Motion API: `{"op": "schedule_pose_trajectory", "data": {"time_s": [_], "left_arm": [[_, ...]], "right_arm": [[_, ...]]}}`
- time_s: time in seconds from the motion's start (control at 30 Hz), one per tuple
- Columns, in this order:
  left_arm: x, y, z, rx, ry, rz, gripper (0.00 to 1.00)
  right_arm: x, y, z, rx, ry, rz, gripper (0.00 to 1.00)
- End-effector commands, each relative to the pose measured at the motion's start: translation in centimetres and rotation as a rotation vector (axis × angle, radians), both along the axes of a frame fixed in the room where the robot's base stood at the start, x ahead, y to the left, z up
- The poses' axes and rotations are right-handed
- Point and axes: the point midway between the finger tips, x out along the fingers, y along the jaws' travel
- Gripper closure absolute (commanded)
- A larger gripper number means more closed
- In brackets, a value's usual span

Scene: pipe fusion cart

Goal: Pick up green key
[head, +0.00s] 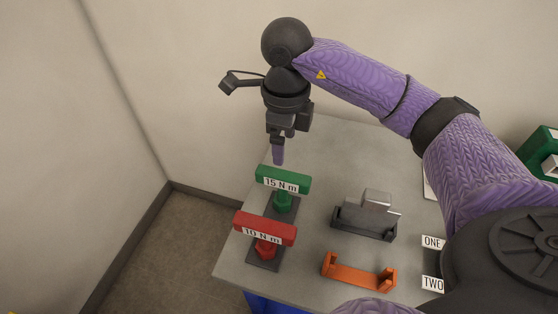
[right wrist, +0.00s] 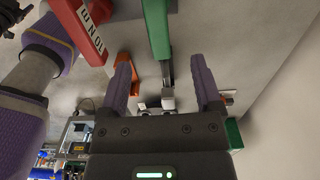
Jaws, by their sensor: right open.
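The green key (head: 283,180), a T-shaped handle marked "15 N m", stands upright in a dark base on the grey table. My right gripper (head: 278,154) points down just behind and above the green handle in the head view. In the right wrist view the two purple fingers (right wrist: 161,62) are spread apart with nothing held between them. The green key (right wrist: 157,30) shows there beyond the fingertips, roughly in line with the gap. I cannot tell whether a finger touches it. My left gripper cannot be made out.
A red key (head: 265,230) marked "10 N m" stands close in front of the green one. An orange bracket (head: 360,272) and a dark holder with a grey block (head: 364,220) are to the right. The table's left edge (head: 232,240) is near the keys.

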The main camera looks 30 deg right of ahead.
Motion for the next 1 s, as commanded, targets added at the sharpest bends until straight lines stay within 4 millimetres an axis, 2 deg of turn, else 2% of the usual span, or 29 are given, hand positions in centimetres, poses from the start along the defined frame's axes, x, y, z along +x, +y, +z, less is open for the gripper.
{"op": "schedule_pose_trajectory", "data": {"time_s": [0.17,0.4,0.5,1.0], "left_arm": [[-0.2,-0.1,-0.7,-0.003,0.003,0.001,0.41],[-0.5,-0.1,-1.7,-0.002,0.01,0.003,0.41],[-0.5,0.0,-1.9,0.0,0.01,0.002,0.41],[-0.4,0.3,-2.0,0.003,0.009,-0.001,0.41]], "right_arm": [[-0.1,-0.1,-2.9,-0.005,0.006,-0.001,0.18],[0.0,0.1,-8.3,-0.002,0.006,-0.001,0.18],[0.1,0.1,-9.6,-0.002,0.004,0.0,0.18],[0.1,0.1,-10.0,-0.001,0.002,0.0,0.18]]}}
